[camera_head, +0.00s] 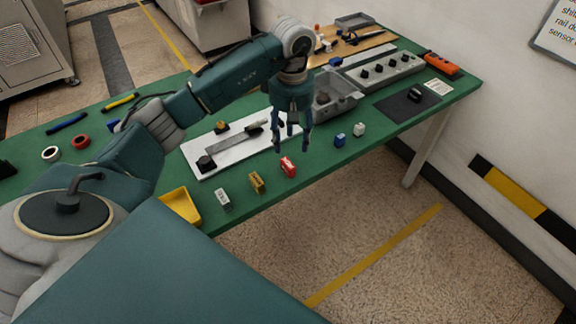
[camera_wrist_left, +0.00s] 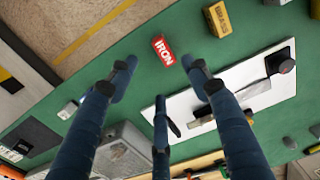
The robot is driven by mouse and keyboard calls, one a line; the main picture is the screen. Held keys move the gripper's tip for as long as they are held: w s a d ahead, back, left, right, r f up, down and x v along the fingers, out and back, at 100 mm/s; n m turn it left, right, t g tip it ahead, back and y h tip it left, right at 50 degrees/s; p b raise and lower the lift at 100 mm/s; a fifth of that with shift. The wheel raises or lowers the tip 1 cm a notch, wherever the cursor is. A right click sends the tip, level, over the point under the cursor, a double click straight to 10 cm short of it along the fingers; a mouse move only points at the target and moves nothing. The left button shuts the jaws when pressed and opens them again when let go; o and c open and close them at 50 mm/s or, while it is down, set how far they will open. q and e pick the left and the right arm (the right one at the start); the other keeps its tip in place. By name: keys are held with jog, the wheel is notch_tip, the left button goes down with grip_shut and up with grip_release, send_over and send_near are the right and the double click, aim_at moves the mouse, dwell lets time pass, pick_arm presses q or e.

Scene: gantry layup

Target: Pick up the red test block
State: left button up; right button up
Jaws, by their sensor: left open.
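The red test block (camera_head: 288,167) stands on the green table near its front edge, in front of the white board. In the left wrist view the red block (camera_wrist_left: 163,50) shows the label "IRON" and lies between and beyond the spread fingers. My left gripper (camera_head: 291,146) points down, open and empty, above the table and just behind the red block in the head view. Its fingers (camera_wrist_left: 160,85) do not touch the block. My right gripper is in neither view.
A brass block (camera_head: 257,183) and a grey block (camera_head: 222,198) stand left of the red one, near a yellow tray (camera_head: 181,206). Blue (camera_head: 340,140) and white (camera_head: 359,129) blocks stand to the right. A white board (camera_head: 215,150) with tools lies behind.

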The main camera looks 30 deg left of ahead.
aim_at(290, 161)
pick_arm(q)
jog(key=f, duration=0.2)
jog(key=f+p, duration=0.1)
jog(key=f, duration=0.1)
jog(key=f+p, duration=0.1)
jog(key=f, duration=0.1)
jog(key=shift+s+d+f, duration=0.15)
jog(key=shift+s+f, duration=0.25)
jog(key=shift+f, duration=0.3)
jog(key=shift+w, duration=0.1)
grip_shut()
